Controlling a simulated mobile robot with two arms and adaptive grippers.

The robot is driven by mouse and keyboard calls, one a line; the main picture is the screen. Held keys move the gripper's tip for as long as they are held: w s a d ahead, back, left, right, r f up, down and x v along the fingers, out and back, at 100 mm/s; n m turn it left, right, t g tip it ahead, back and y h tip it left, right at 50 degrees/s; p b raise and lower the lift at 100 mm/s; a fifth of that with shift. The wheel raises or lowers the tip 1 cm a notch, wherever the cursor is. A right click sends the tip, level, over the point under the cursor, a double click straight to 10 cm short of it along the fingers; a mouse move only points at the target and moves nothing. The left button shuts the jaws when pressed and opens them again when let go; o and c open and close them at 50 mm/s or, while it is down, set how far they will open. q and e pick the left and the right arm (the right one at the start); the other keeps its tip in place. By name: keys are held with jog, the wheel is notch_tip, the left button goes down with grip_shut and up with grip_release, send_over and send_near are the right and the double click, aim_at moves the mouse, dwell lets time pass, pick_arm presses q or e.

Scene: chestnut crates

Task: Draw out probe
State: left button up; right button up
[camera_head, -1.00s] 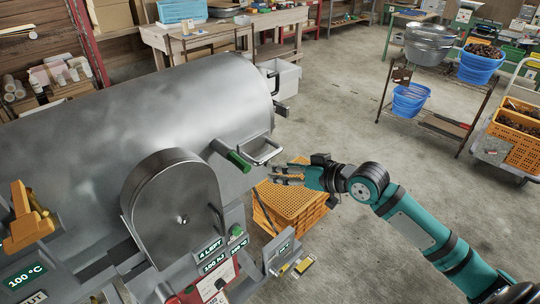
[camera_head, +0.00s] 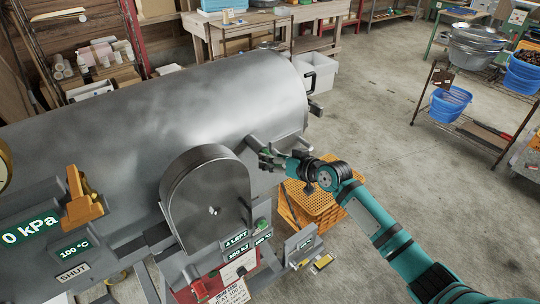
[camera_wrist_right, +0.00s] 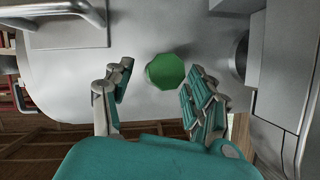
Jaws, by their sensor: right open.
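The probe is a green-ended handle (camera_wrist_right: 165,71) facing me in the right wrist view, with the grey metal of the machine behind it. In the head view the probe sits at the right end of the large grey cylinder (camera_head: 150,105), mostly hidden by my gripper. My right gripper (camera_head: 267,158) is at the probe, its fingers pointing left toward the cylinder. In the right wrist view the gripper (camera_wrist_right: 155,88) is open, with its fingers on either side below the green end. No grip on it shows. My left gripper is out of view.
A round grey door (camera_head: 207,195) and a panel with a "4 LEFT" sign (camera_head: 236,239) stand left of the gripper. Orange crates (camera_head: 312,202) are stacked below it. A metal bar handle (camera_wrist_right: 70,15) is at the wrist view's upper left.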

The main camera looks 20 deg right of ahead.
jog(key=shift+x, duration=1.15)
grip_shut()
jog(key=shift+s+d+p, duration=0.25)
jog(key=shift+s+p, duration=0.15)
jog(key=shift+s, duration=0.15)
dwell(0.3)
jog(key=c, duration=0.6)
grip_release()
grip_shut()
